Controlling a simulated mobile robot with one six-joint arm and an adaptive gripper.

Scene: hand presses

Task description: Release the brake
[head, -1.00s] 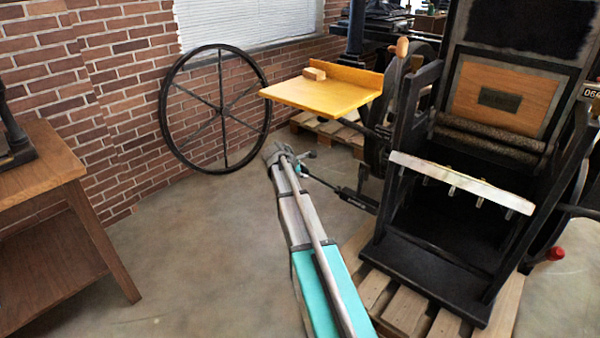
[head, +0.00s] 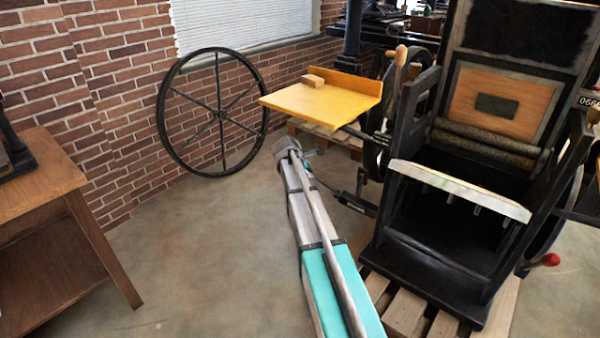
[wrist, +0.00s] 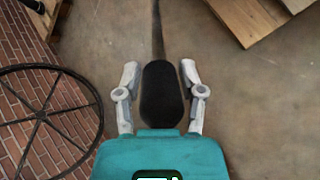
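The brake lever is probably the dark bar (head: 358,205) that runs from the lower left side of the press toward my gripper; nothing labels it. In the wrist view its black rounded grip (wrist: 161,95) lies between my gripper's fingers (wrist: 159,72), with its thin rod (wrist: 157,30) running away from me. The fingers stand on either side of the grip with narrow gaps, so my gripper looks open around it. In the head view my gripper (head: 316,178) is at the bar's left end, small and partly hidden by my arm.
The black press (head: 430,265) stands on a wooden pallet (head: 405,312) at right. A yellow side table (head: 325,103) is above and behind my gripper. A large spoked wheel (head: 160,125) leans on the brick wall. A brown table (head: 40,180) is at left. The floor between is clear.

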